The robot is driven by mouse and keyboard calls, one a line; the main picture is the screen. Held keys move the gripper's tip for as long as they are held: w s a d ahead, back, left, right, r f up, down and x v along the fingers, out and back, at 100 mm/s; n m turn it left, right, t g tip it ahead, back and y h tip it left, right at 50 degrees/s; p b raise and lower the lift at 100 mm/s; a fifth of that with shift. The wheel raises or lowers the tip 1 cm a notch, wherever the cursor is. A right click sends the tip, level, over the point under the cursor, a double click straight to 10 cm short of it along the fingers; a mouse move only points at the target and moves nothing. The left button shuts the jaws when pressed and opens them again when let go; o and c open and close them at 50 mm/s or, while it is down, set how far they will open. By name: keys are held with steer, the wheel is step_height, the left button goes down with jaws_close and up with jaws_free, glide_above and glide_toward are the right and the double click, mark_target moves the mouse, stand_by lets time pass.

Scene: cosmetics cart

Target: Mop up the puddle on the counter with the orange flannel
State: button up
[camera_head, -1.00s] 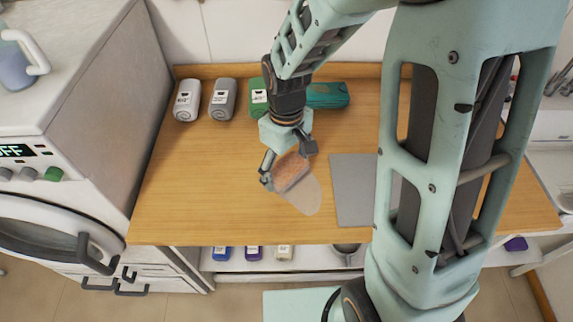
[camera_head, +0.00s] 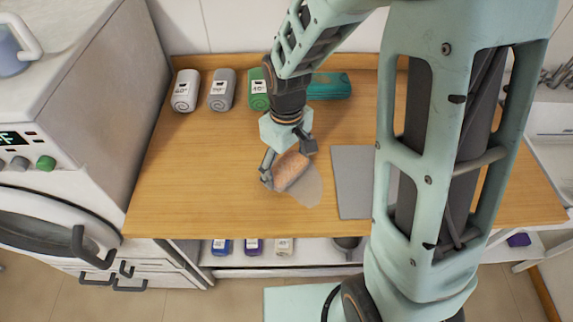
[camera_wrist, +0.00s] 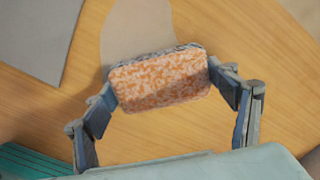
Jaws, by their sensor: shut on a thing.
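The orange flannel (camera_head: 291,171) is a mottled orange pad with a dark edge. My gripper (camera_head: 288,172) is shut on it, one finger at each end. In the wrist view the flannel (camera_wrist: 160,78) fills the space between the fingers of my gripper (camera_wrist: 165,90). The puddle (camera_head: 309,187) is a pale, greyish patch on the wooden counter (camera_head: 200,160), extending out from under the flannel. In the wrist view the puddle (camera_wrist: 135,27) shows beyond the flannel's far edge. The flannel overlaps part of it; whether it presses on the wood I cannot tell.
A grey mat (camera_head: 351,180) lies right of the puddle. Rolled towels, white (camera_head: 186,91), grey (camera_head: 222,90), green (camera_head: 257,90) and teal (camera_head: 329,86), line the counter's back. A washing machine (camera_head: 60,160) stands left. The counter's left part is clear.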

mark_target(299, 165)
steer(key=shift+f+b, duration=0.5)
steer(key=shift+f, duration=0.15)
steer(key=shift+d, duration=0.15)
steer(key=shift+d+r, duration=0.15)
steer(key=shift+d, duration=1.2)
steer(key=shift+s+d, duration=0.1)
steer(key=shift+d, duration=1.4)
steer(key=shift+a, duration=3.05)
step_height(299, 165, up, 8)
steer(key=p, duration=0.6)
